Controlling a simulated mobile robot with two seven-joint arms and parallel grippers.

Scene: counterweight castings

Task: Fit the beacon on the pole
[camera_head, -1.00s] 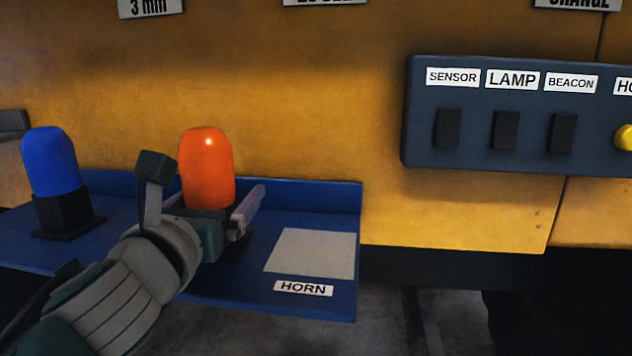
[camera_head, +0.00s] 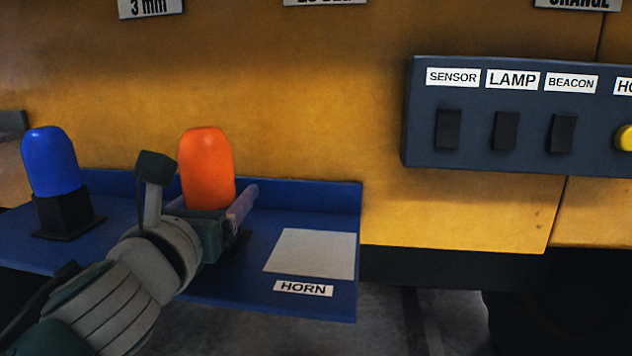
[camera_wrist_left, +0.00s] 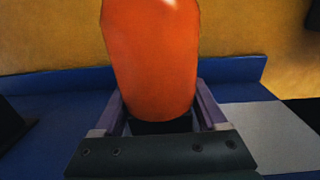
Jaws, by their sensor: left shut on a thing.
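An orange dome-topped beacon (camera_head: 207,170) stands upright at the blue shelf, its lower part hidden behind my gripper in the head view. In the left wrist view the same orange beacon (camera_wrist_left: 150,60) rises between the two fingers, with a dark base at its foot. My left gripper (camera_head: 215,200) is shut on the beacon low down, one finger on each side. A blue beacon (camera_head: 51,162) on a black square base stands to the left, apart from the gripper. No pole shows in these views. My right gripper is not in view.
The blue shelf (camera_head: 325,308) has a raised back edge and a bare grey patch (camera_head: 312,253) above a HORN label (camera_head: 303,288). A dark switch panel (camera_head: 480,152) with labelled rocker switches and a yellow button (camera_head: 624,137) is fixed to the yellow wall (camera_head: 300,120).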

